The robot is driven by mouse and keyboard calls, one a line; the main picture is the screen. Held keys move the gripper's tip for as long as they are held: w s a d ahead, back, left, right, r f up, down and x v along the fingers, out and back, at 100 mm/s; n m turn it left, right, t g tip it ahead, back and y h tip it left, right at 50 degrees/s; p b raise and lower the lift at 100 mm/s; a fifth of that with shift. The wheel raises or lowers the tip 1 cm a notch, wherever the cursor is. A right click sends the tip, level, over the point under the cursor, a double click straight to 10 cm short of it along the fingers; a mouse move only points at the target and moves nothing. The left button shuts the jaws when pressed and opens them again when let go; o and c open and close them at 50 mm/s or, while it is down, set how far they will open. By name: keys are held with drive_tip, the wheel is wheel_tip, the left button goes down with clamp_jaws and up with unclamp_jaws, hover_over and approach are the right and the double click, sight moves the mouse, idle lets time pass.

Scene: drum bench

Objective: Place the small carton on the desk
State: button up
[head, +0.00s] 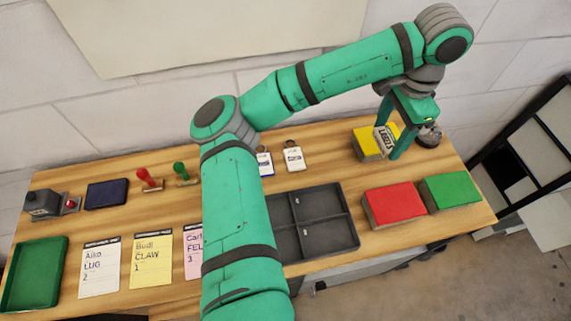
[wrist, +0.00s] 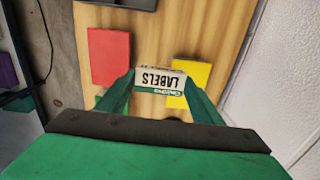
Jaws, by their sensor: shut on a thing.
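The small carton (head: 384,139) is white with a dark "LABELS" print and shows between my fingers near the right end of the wooden desk (head: 335,177). My gripper (head: 389,141) is shut on it. In the wrist view the carton (wrist: 160,79) sits between the two green fingers, with its printed face toward the camera. It overlaps the yellow block in both views. I cannot tell whether its underside touches the desk, as that is hidden.
A yellow block (head: 366,145) lies right beside the carton. Red (head: 393,205) and green (head: 450,190) blocks lie nearer the front edge. A dark round object (head: 430,134) is to the right. A dark divided tray (head: 347,247) is left of the red block. Bare wood shows between them.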

drive_tip(key=shift+w+a+f, duration=0.1)
drive_tip(key=shift+w+a, duration=0.15)
drive_tip(key=w+a+f, duration=0.1)
drive_tip(key=a+f, duration=0.1)
drive_tip(key=a, duration=0.1)
drive_tip(key=w+a+f, duration=0.2)
drive_tip(key=a+f, duration=0.1)
drive_tip(key=a, duration=0.1)
drive_tip(key=w+a+f, duration=0.1)
drive_tip(key=a+f, duration=0.2)
drive_tip(key=a, duration=0.1)
drive_tip(key=shift+w, duration=0.15)
drive_tip(key=shift+w+a+f, duration=0.2)
drive_tip(key=shift+a+f, duration=0.25)
drive_tip(key=shift+f, duration=0.2)
drive_tip(key=shift+a+f, duration=0.15)
drive_tip(key=shift+f, duration=1.6)
drive_tip(key=shift+f, duration=0.15)
drive_tip(key=o, duration=1)
drive_tip(key=shift+o, duration=0.2)
